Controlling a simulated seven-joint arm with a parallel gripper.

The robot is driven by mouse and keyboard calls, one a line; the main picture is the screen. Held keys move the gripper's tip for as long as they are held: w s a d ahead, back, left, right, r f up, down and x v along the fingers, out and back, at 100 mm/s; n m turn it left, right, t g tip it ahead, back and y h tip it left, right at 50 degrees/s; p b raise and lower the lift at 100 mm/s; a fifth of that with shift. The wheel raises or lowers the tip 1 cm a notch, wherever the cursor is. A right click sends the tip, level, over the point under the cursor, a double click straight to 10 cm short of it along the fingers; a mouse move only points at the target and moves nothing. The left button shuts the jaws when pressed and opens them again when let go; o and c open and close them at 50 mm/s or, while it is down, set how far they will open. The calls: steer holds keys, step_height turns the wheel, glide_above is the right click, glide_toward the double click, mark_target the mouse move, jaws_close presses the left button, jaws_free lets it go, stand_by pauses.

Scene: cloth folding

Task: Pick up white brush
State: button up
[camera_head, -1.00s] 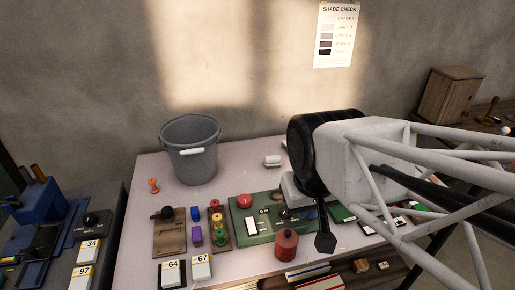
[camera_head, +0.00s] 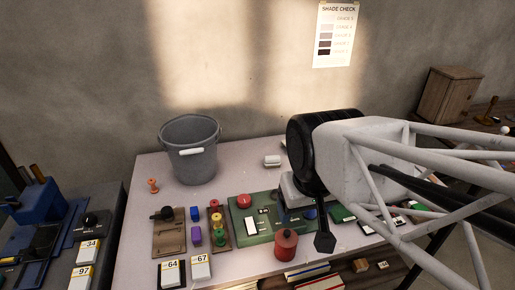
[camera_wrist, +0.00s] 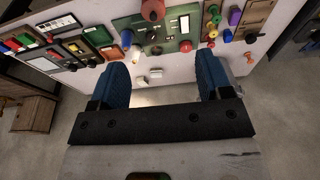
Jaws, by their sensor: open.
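A small white item (camera_head: 272,161), which may be the white brush, lies on the pale table near its back edge. It is too small to make out bristles. In the wrist view, two small white pieces show close together, one (camera_wrist: 155,73) slightly above the other (camera_wrist: 140,82). I cannot tell if they are one thing. My gripper (camera_wrist: 162,66) is open and empty, its blue fingers wide apart. The white pieces appear between the fingers in that view, touching neither. In the head view my wrist hides most of the fingers, to the right of the white item.
A grey bucket (camera_head: 189,165) with a white handle grip stands at the back left. A green panel (camera_head: 258,229) with a red button, a red canister (camera_head: 285,243) and coloured pegs fill the front. The table (camera_head: 237,170) is clear between bucket and white item.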

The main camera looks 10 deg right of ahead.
steer(key=o, duration=0.5)
steer(key=m+t+h, duration=0.2)
steer(key=m+t, duration=0.6)
steer(key=m, duration=2.2)
glide_above(274, 160)
steer(key=s+a, duration=0.6)
steer(key=s, duration=0.4)
step_height(274, 160, down, 20)
steer(key=w+d+f+m, duration=0.1)
steer(key=f+m, duration=0.1)
steer(key=f, duration=0.1)
steer(key=w+d+f+m+t, duration=0.1)
steer(key=w+f+m, duration=0.1)
steer(key=f+m, duration=0.1)
steer(key=w+d+f+m+t+h, duration=0.1)
steer(key=d+f+m, duration=0.1)
steer(key=f+m, duration=0.1)
steer(key=shift+w+f, duration=0.35)
steer(key=shift+f, duration=0.2)
steer(key=shift+w+d+f+m+h, duration=0.15)
steer(key=shift+d+f+m+h, duration=0.15)
steer(key=shift+f+m, duration=0.25)
